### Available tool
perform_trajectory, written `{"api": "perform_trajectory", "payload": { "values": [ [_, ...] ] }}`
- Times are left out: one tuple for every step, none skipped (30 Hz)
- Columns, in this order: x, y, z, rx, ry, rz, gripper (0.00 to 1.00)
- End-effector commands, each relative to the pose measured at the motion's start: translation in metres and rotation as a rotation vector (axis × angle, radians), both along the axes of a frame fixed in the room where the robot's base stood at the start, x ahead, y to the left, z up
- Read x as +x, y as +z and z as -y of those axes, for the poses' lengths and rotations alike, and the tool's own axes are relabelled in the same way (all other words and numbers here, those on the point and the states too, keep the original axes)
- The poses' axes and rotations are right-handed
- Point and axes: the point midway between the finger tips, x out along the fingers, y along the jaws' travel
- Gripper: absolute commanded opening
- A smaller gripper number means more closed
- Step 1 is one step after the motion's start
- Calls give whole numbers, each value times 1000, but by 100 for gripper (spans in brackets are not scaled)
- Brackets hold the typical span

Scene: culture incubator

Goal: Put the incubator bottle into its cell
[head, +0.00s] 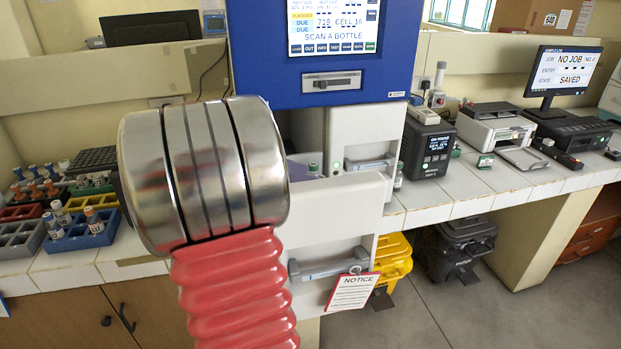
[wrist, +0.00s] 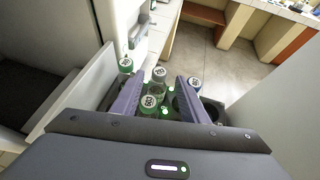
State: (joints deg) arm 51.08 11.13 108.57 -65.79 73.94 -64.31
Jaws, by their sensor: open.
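In the wrist view my gripper (wrist: 159,82) is open, its two dark purple fingers pointing down into an open white drawer (wrist: 75,90). Bottles with white numbered caps and green bodies stand in the drawer: one nearest, between the fingers low in the picture (wrist: 148,103), one just beyond it (wrist: 158,73), one at left (wrist: 125,65) and one right of the right finger (wrist: 195,82). I cannot tell which is the task's bottle, nor whether a finger touches one.
In the head view the pulled-out drawer front (head: 340,225) carries a handle and a notice. Racks of bottles (head: 80,230) stand on the left bench. A dark device (head: 428,145), a printer (head: 495,130) and a monitor (head: 565,75) stand at right. Bins (head: 455,245) stand below.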

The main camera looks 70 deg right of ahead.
Motion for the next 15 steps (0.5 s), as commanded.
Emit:
{"api": "perform_trajectory", "payload": {
  "values": [
    [7,5,-5,-1,3,1,40],
    [11,7,-8,-1,4,1,40],
    [15,11,-12,-2,4,1,40],
    [18,13,-15,-1,3,0,40],
    [22,15,-19,-1,4,1,40],
    [26,19,-23,0,3,0,40],
    [30,21,-26,0,3,0,40],
    [34,24,-29,-1,4,1,40],
    [38,28,-33,-1,3,0,40],
    [41,30,-36,0,3,0,40],
    [44,32,-39,0,3,0,40],
    [47,34,-42,0,2,0,40],
    [50,36,-44,0,2,0,40],
    [52,38,-46,0,2,0,40],
    [55,40,-48,0,2,0,40]
  ]
}}
